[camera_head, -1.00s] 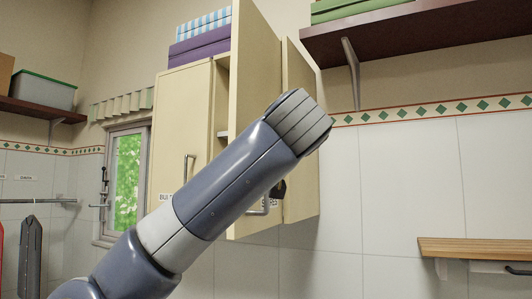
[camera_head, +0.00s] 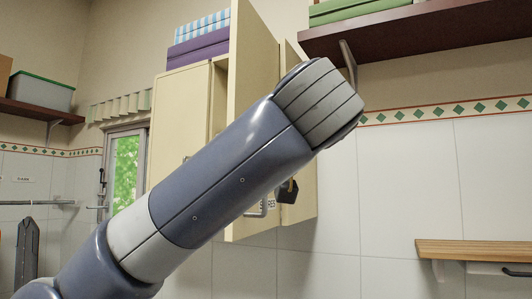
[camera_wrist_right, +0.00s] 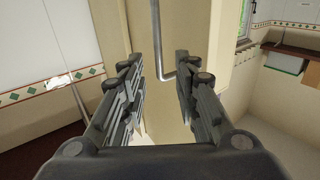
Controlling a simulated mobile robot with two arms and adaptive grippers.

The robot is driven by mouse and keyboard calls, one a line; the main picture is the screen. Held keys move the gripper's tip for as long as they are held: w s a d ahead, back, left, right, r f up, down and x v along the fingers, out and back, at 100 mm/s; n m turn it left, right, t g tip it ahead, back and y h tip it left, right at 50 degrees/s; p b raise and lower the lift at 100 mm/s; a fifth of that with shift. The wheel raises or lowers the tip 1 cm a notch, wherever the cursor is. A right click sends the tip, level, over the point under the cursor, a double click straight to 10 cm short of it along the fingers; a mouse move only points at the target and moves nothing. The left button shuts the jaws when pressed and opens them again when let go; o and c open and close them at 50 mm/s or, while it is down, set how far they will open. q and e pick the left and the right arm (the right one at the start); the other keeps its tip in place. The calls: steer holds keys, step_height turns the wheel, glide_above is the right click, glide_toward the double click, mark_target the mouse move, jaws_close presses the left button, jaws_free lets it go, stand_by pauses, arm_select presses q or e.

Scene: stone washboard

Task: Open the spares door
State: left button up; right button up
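The pale yellow wall cabinet (camera_head: 183,115) stands in the middle of the head view. A panel (camera_head: 253,70) stands out from its front, leaving a gap into a shelved interior. A partly hidden label ending like "SPARES" (camera_head: 267,205) and a metal bar handle (camera_head: 261,208) show low down. One of my arms crosses in front and hides much of the cabinet. A dark part, apparently my right gripper, shows beside the handle. In the right wrist view my right gripper (camera_wrist_right: 160,75) is open, fingers apart, with a bar handle (camera_wrist_right: 157,40) between and beyond its tips. My left gripper is out of view.
A dark wall shelf (camera_head: 430,35) on a bracket is close to the right of the cabinet. A wooden shelf (camera_head: 470,248) is lower right. Purple and striped boxes (camera_head: 198,48) sit on top. The tiled wall between the shelves is clear.

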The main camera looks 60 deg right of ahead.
steer(key=v, duration=0.4)
stand_by(0.5)
